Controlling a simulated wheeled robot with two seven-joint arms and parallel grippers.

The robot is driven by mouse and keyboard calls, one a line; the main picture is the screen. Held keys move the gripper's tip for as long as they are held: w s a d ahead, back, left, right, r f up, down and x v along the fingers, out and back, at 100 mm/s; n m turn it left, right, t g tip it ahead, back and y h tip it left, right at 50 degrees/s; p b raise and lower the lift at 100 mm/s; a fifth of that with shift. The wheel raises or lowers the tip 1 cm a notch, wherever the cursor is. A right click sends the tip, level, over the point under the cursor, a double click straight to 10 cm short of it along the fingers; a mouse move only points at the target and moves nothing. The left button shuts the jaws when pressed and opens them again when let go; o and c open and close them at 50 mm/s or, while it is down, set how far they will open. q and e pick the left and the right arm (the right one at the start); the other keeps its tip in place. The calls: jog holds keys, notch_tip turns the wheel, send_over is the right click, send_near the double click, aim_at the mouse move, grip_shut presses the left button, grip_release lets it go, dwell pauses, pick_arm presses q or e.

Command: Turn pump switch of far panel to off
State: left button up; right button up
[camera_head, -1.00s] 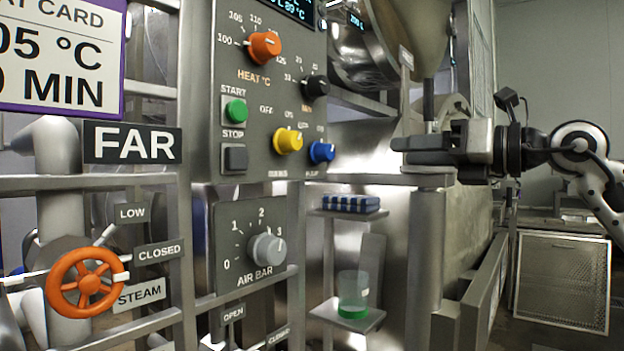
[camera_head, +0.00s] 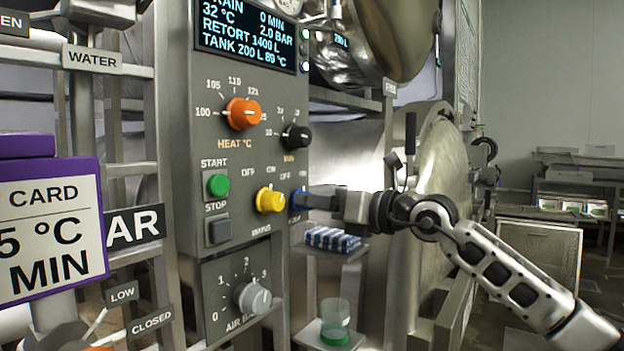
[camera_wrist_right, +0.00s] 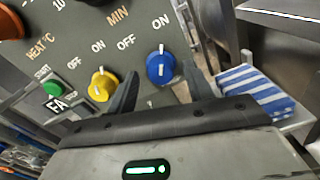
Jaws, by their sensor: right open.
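The far panel (camera_head: 240,150) is a grey control board with several knobs. The blue knob (camera_wrist_right: 160,67), apparently the pump switch, has OFF and ON printed above it; its white mark points up toward ON. In the head view the blue knob (camera_head: 296,199) is mostly hidden by my right gripper (camera_head: 308,199). In the wrist view my right gripper (camera_wrist_right: 160,88) is open, with one finger on each side of the blue knob; I cannot tell whether they touch it. The yellow knob (camera_head: 270,200) sits just left of it. My left gripper is not in view.
The green start button (camera_head: 218,185), dark stop button (camera_head: 219,231), black knob (camera_head: 296,136) and orange knob (camera_head: 243,113) are nearby. A blue-striped pack (camera_head: 332,239) lies on a shelf below my gripper. A beaker (camera_head: 335,322) with green liquid stands lower.

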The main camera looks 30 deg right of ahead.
jog(key=shift+x, duration=0.95)
jog(key=c, duration=1)
